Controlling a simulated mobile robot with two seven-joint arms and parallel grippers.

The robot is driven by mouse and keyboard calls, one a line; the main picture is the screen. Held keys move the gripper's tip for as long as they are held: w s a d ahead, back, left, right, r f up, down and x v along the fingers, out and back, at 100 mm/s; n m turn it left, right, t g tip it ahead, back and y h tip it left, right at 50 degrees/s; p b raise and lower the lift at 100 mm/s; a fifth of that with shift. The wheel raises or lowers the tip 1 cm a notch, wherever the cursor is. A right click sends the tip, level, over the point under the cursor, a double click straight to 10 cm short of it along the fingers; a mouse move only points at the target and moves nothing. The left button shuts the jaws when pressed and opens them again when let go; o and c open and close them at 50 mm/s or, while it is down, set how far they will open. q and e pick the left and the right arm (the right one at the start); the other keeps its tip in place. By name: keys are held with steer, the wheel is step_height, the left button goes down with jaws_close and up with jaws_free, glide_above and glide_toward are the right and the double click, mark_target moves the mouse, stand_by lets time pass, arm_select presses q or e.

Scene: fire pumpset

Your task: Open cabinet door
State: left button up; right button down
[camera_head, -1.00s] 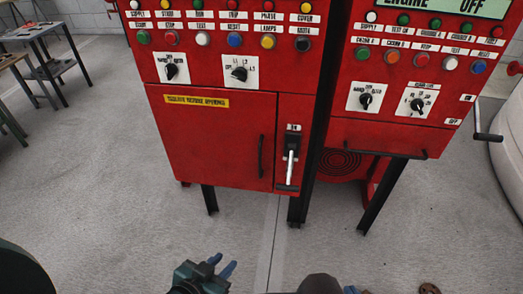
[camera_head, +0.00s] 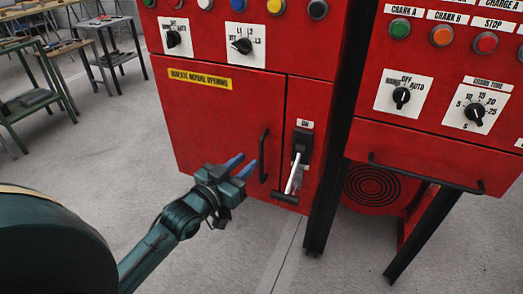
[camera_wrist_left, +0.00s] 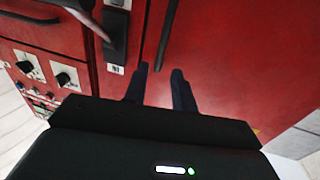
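The red cabinet door (camera_head: 218,128) is shut, with a yellow warning label (camera_head: 200,79) near its top. Its black vertical bar handle (camera_head: 263,156) is near the door's right edge. My left gripper (camera_head: 246,162) is open and empty, its two blue fingers pointing at the handle from the left in the head view. In the left wrist view the door looks upside down. There the handle (camera_wrist_left: 167,36) lies just beyond the open fingertips (camera_wrist_left: 160,71), with a gap between; nothing is between the fingers. My right gripper is out of view.
A switch lever (camera_head: 296,172) on a narrow panel stands just right of the handle. A horizontal bar handle (camera_head: 425,177) is on the right cabinet. Dials and buttons sit above. Work tables (camera_head: 100,22) stand at the far left. The floor before the door is clear.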

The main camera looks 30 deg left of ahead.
arm_select(q)
steer(key=w+d, duration=0.1)
steer(key=w, duration=0.6)
steer(key=shift+w+b, duration=0.3)
jaws_close()
